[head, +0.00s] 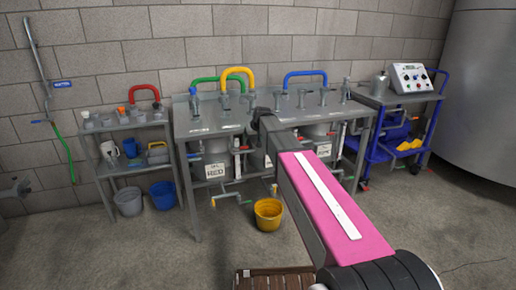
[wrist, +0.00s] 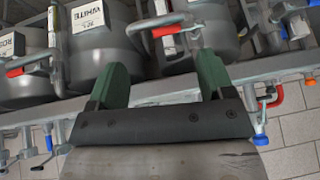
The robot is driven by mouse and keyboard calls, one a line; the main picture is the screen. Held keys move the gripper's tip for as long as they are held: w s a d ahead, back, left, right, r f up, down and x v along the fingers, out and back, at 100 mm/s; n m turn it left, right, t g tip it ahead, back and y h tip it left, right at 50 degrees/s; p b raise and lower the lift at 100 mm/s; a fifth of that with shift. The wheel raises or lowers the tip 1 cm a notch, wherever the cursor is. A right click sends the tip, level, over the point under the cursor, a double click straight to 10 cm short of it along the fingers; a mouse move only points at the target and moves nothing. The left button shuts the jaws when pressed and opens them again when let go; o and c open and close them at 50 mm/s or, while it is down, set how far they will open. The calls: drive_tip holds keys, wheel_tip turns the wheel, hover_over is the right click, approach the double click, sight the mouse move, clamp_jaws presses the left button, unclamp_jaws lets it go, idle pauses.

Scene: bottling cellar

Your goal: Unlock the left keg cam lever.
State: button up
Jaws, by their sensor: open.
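In the head view, a keg with a RED label (head: 215,170) stands under the left of the steel bench, with a red-handled lever (head: 239,151) beside it. My gripper (wrist: 160,80) shows in the wrist view, green fingers spread and nothing between them; I cannot make it out in the head view. Beyond the fingers are grey kegs with upside-down labels, one reading WHITE (wrist: 88,20). A red-handled lever (wrist: 172,28) lies past the gap between the fingertips, apart from them. Another red-handled lever (wrist: 36,62) lies at the left. I cannot tell which is the left keg's.
A steel bench (head: 205,125) with colored hoop handles stands over the kegs. A steel rail (wrist: 285,66) crosses behind the fingers in the wrist view. A yellow bucket (head: 268,214) stands on the floor in front. A blue cart (head: 385,148) is at right, a shelf (head: 125,128) at left.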

drive_tip(key=shift+g, duration=0.4)
drive_tip(key=shift+s+d+f, duration=0.35)
drive_tip(key=shift+s+f, duration=0.1)
drive_tip(key=shift+s, duration=0.2)
drive_tip(key=shift+s+d+f, duration=0.35)
drive_tip(key=shift+s+f, duration=0.15)
drive_tip(key=shift+s, duration=0.15)
drive_tip(key=shift+s+d+f, duration=0.35)
drive_tip(key=shift+s+f, duration=0.1)
drive_tip(key=shift+s, duration=0.2)
drive_tip(key=shift+h, duration=0.3)
